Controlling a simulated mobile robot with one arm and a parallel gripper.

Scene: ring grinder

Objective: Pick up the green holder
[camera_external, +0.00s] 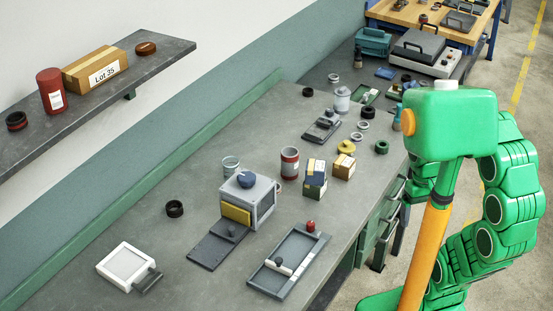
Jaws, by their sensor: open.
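A small dark green ring-shaped piece (381,147) lies on the grey workbench (330,225) near its right edge, just left of my arm. It is the closest match I see to the green holder, but I cannot be sure it is that. A shallow green tray (368,95) lies farther back on the bench. My green arm stands at the right, beside the bench. My gripper does not show clearly; it appears hidden behind my body and arm.
Yellow (347,147) and pale rings (356,136) lie near the green ring. Small boxes (344,167), a red can (290,163) and a grey machine (262,203) stand nearer. A teal bin (373,42) is at the back.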

